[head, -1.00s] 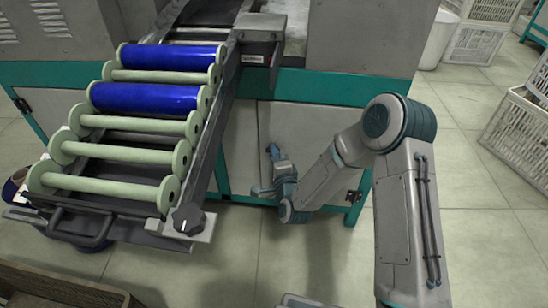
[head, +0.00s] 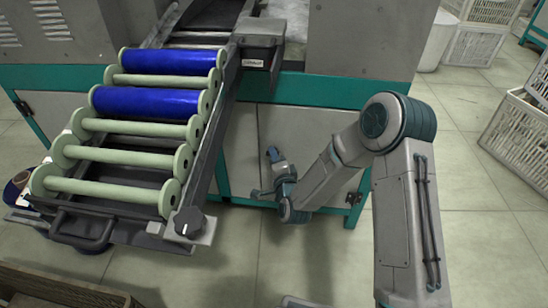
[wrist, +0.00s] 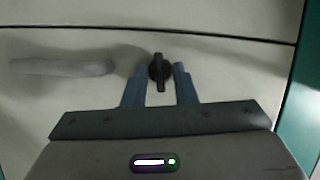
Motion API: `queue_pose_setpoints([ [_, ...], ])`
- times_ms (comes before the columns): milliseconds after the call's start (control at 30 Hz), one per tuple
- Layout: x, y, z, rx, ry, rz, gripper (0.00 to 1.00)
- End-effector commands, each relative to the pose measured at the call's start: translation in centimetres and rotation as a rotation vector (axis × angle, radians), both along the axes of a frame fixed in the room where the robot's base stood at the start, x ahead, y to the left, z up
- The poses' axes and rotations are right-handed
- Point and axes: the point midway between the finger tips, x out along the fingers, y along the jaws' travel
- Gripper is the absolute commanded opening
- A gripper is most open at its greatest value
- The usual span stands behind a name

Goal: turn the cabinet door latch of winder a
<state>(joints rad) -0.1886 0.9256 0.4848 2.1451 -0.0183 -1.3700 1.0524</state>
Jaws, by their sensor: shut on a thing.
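The cabinet door latch (wrist: 158,72) is a small black round knob with a raised bar, on the pale grey cabinet door (wrist: 60,105) of the winder. In the wrist view the bar stands about upright in the picture. My gripper (wrist: 160,76) is at the latch, with one finger on each side of it, shut on it. In the head view my gripper (head: 264,172) is low against the cabinet door front (head: 315,145). The latch itself is hidden there behind my gripper.
A pale bar handle (wrist: 62,67) lies left of the latch in the wrist view. A sloping rack (head: 205,165) with pale green and blue bobbins (head: 145,99) juts out left of my arm. White crates (head: 520,130) stand at the right. The floor between is clear.

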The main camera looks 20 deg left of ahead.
Motion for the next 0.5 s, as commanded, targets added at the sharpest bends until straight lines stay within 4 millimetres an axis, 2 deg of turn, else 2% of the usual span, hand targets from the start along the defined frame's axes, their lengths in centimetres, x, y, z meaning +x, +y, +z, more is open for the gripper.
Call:
queue_pose_setpoints([
  [500,0.11,0.34,0.80,-0.464,-0.077,-0.001,0.02],
])
